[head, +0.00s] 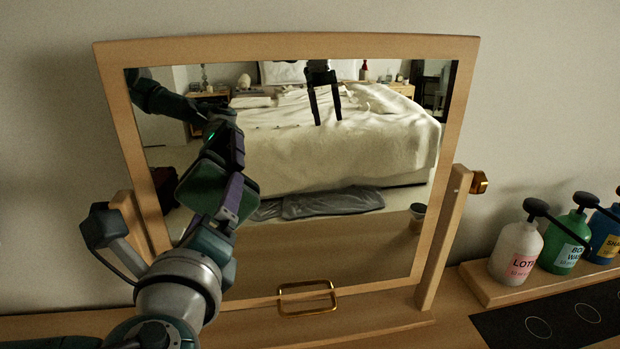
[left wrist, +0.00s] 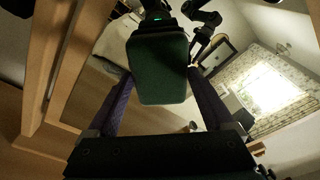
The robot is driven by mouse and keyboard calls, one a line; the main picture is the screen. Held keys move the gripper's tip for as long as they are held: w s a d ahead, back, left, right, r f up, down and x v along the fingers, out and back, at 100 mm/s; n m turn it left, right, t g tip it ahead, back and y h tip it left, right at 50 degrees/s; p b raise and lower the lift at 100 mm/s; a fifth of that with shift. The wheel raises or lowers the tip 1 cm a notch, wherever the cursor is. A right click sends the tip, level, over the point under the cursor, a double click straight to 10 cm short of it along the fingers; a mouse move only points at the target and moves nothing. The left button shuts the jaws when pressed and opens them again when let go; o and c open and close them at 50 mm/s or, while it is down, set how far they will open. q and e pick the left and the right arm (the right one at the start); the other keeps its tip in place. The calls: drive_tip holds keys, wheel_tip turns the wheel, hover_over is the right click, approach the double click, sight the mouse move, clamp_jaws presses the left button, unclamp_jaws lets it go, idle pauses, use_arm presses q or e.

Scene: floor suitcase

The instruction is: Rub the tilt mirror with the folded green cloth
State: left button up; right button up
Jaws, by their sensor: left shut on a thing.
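The tilt mirror (head: 300,51) has a light wooden frame and stands on a wooden base, leaning slightly. My left gripper (head: 232,198) is in front of the lower left part of its glass. It is shut on the folded green cloth (head: 203,190), a dark green pad. In the left wrist view the cloth (left wrist: 158,70) sits between the two purple fingers, its flat face filling the middle. The cloth is at or very close to the glass, with its reflection right behind it; I cannot tell if they touch. My right gripper is not directly in view.
A brass handle (head: 307,297) stands at the mirror's lower edge. White (head: 517,254), green (head: 567,242) and blue (head: 606,235) pump bottles stand on a wooden tray at the right. A brass knob (head: 479,182) is on the right post. The bed and room are reflections.

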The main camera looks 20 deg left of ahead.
use_arm(q)
drive_tip(key=shift+s+r, duration=0.15)
drive_tip(key=shift+s, duration=0.15)
drive_tip(key=v, duration=0.2)
drive_tip(key=p+v, duration=0.1)
drive_tip(key=v, duration=0.2)
drive_tip(key=shift+d+f, duration=0.3)
drive_tip(key=shift+d, duration=0.05)
drive_tip(key=p+v, duration=0.1)
drive_tip(key=v, duration=0.2)
drive_tip(key=shift+w+d+f, duration=0.1)
drive_tip(key=shift+d, duration=0.05)
